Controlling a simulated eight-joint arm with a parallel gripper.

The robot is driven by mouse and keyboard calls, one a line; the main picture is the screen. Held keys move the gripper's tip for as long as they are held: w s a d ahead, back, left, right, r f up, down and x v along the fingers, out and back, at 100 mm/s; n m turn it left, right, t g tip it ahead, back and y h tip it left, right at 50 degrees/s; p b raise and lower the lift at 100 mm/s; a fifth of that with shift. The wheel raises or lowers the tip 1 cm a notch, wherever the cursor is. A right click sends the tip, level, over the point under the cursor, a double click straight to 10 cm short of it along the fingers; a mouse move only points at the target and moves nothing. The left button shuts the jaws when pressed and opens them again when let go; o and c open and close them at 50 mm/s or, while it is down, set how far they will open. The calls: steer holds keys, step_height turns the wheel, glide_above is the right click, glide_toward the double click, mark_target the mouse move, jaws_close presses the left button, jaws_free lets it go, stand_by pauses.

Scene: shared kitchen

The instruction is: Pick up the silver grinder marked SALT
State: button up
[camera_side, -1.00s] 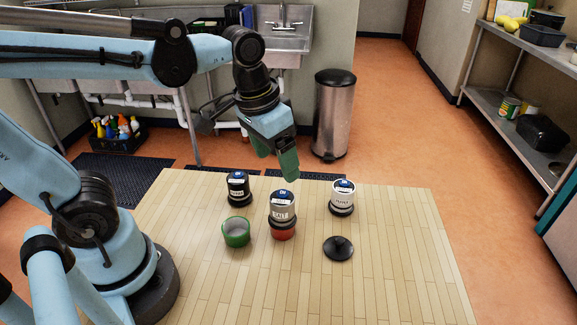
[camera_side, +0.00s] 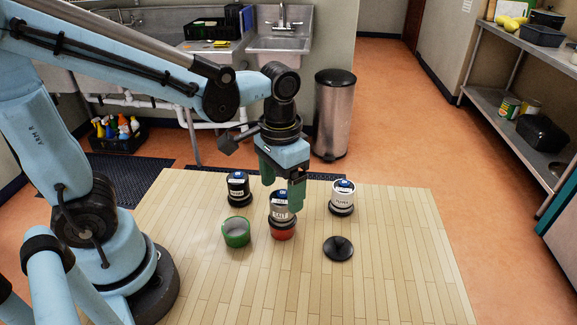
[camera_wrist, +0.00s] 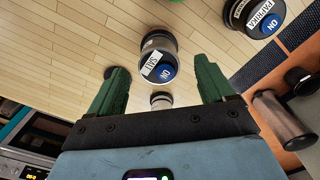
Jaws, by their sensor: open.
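The silver grinder (camera_side: 281,213) stands upright mid-table, with a blue-marked cap and a red part at its foot; I cannot tell whether the red is its base or something under it. In the wrist view the silver grinder (camera_wrist: 152,46) shows its SALT label and blue ON cap, between and beyond the fingertips. My gripper (camera_side: 282,190) is open and empty, its green fingers above and around the grinder's top in the side view. It also shows in the wrist view (camera_wrist: 160,68). Whether the fingers touch the grinder is unclear.
A black grinder (camera_side: 238,192), marked PAPRIKA in the wrist view (camera_wrist: 243,14), stands behind left. A white-labelled grinder (camera_side: 342,200) stands behind right. A green cup (camera_side: 236,236) sits to the left, a black lid (camera_side: 338,250) to the right. The front table (camera_side: 270,295) is clear.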

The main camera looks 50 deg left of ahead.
mark_target(282, 195)
steer(key=shift+f, duration=2.7)
steer(key=c, duration=1.5)
steer(key=shift+r, duration=0.25)
